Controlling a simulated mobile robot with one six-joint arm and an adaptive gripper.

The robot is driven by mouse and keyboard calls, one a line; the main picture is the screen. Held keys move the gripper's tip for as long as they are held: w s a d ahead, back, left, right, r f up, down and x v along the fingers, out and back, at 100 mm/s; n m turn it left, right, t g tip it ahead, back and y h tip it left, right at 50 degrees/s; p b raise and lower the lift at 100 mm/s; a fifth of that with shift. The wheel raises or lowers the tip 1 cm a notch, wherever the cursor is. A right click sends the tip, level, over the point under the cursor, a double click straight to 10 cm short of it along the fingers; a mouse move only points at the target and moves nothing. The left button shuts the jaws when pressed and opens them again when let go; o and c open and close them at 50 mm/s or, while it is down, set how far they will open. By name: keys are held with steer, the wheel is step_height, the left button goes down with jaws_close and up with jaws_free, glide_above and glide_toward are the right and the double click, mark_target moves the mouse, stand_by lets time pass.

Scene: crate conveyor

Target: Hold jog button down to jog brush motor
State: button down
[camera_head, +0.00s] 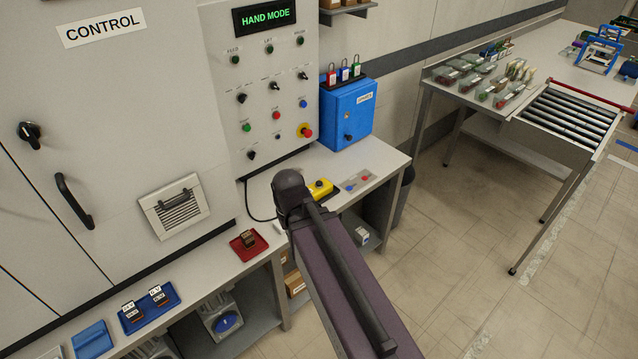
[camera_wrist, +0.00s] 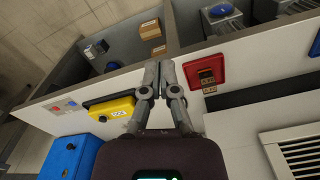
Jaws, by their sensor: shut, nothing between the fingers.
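The control panel (camera_head: 268,60) stands upright on the cabinet front, with a display (camera_head: 264,17) reading HAND MODE. Below it are lamps, black selector knobs, a green button (camera_head: 246,127), a red button (camera_head: 276,115) and a blue button (camera_head: 303,103). A red mushroom button (camera_head: 306,132) sits on a yellow base. I cannot read which control is the jog button or the brush motor's. My gripper (camera_wrist: 159,78) is shut and empty in the wrist view, above the bench between a yellow box (camera_wrist: 112,107) and a red tray (camera_wrist: 206,73). In the head view my arm hides its fingers.
The bench (camera_head: 225,271) holds the yellow box (camera_head: 320,189) with a cable, the red tray (camera_head: 249,246) and a blue tray (camera_head: 150,308). A blue cabinet (camera_head: 347,114) with padlocks above stands right of the panel. A roller conveyor (camera_head: 565,119) is farther right, beyond open floor.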

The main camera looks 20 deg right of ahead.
steer(key=w, duration=0.1)
steer(key=m+t+y+b, duration=0.4)
steer(key=t+b, duration=0.3)
steer(key=t, duration=0.1)
glide_above(320, 183)
steer(key=f, duration=0.1)
steer(key=shift+f, duration=0.15)
step_height(320, 183, down, 8)
steer(key=b, duration=0.8)
steer(key=shift+f, duration=0.25)
steer(key=shift+f+b, duration=0.9)
steer(key=shift+b, duration=0.2)
stand_by(2.9)
